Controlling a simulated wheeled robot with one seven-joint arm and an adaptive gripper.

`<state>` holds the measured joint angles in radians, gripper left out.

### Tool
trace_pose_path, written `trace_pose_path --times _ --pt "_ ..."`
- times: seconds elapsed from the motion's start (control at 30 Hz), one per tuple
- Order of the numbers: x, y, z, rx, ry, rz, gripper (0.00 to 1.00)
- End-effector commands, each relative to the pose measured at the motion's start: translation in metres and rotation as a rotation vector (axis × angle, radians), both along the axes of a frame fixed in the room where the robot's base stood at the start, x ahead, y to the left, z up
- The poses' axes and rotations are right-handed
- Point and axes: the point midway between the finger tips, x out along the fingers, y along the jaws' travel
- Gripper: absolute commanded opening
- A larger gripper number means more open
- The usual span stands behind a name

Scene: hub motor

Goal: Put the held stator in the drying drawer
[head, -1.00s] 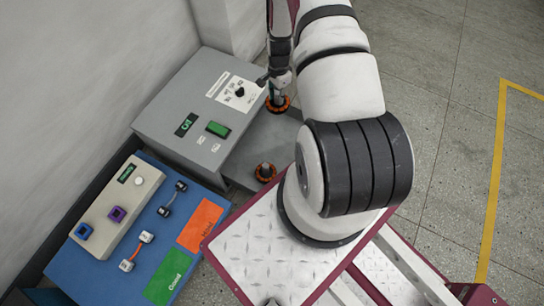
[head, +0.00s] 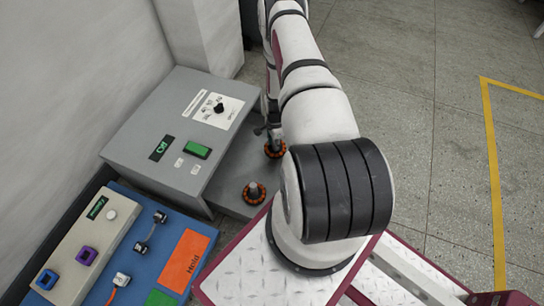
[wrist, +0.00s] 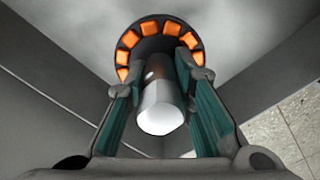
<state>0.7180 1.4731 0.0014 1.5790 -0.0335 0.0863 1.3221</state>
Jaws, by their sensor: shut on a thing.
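My gripper (wrist: 160,85) is shut on the shaft of a stator (wrist: 155,38), a dark ring with orange coils and a pale metal shaft. In the head view the held stator (head: 275,150) hangs below my gripper (head: 271,134), over the right part of the open grey drawer (head: 233,175). I cannot tell whether it touches the drawer floor. A second stator (head: 254,193) stands in the drawer near its front, shaft up, apart from the held one. My arm hides the drawer's right side.
The grey drying cabinet (head: 135,140), with a knob and green button, stands left of the drawer. A blue bench (head: 140,262) with small parts and an orange mat (head: 187,259) lies in front. Grey walls are close around my gripper in the wrist view.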

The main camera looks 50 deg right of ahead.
Motion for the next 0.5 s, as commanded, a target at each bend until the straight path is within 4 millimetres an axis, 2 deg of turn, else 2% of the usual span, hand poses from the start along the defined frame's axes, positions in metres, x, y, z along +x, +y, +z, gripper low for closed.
trace_pose_path --times 0.03,0.27,0.5 --pt "0.0 0.0 -0.013 0.0 0.0 -0.001 0.0" --pt "0.0 0.0 -0.031 0.0 -0.001 0.0 0.0" --pt "0.0 0.0 -0.06 0.0 -0.001 0.0 0.0"
